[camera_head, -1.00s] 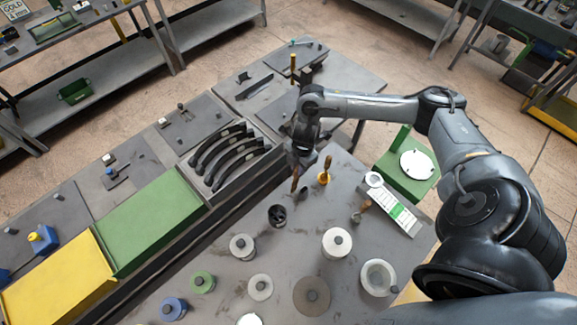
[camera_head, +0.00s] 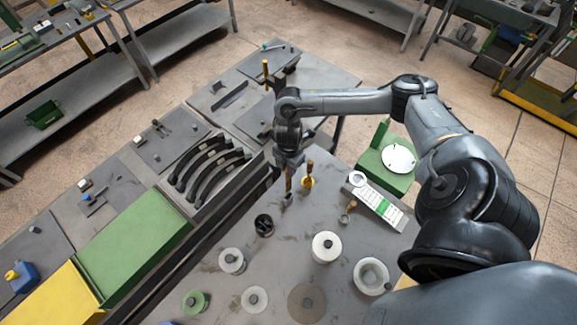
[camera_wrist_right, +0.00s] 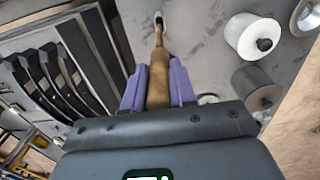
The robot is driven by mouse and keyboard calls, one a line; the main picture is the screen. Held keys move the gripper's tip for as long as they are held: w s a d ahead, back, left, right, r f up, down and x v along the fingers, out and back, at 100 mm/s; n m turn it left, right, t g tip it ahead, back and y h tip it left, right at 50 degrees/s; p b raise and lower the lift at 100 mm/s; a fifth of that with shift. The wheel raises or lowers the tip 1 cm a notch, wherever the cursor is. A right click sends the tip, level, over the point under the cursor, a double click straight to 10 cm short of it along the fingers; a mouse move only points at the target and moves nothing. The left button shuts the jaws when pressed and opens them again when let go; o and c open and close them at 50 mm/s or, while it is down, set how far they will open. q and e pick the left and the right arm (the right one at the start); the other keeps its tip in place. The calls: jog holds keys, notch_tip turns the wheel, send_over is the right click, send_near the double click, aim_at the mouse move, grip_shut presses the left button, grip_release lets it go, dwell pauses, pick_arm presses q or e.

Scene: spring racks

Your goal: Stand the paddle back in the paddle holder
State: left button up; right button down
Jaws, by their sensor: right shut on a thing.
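My right gripper (camera_head: 290,168) points down over the grey table and is shut on the paddle (camera_head: 289,183). The paddle's brown wooden handle (camera_wrist_right: 158,88) sits between the purple fingers in the right wrist view, with a thin neck running away to a small end (camera_wrist_right: 158,18). In the head view the paddle hangs roughly upright; I cannot tell whether its lower end touches anything. A black open cup (camera_head: 264,225) stands in front and left of it, apart from it. A yellow-based stand (camera_head: 308,183) with a wooden handle is just right. I cannot tell which is the paddle holder. My left gripper is out of view.
A rack of curved black springs (camera_head: 212,170) lies left of the gripper. White spools (camera_head: 326,246) and a green spool (camera_head: 195,302) stand in front. A small wooden-handled tool (camera_head: 348,211), a label strip (camera_head: 377,202) and a green stand (camera_head: 385,163) are right.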

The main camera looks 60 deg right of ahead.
jog(key=shift+f+b, duration=1.1)
jog(key=shift+f, duration=0.4)
jog(key=shift+f+b, duration=0.35)
jog(key=shift+f, duration=0.35)
jog(key=shift+f, duration=0.15)
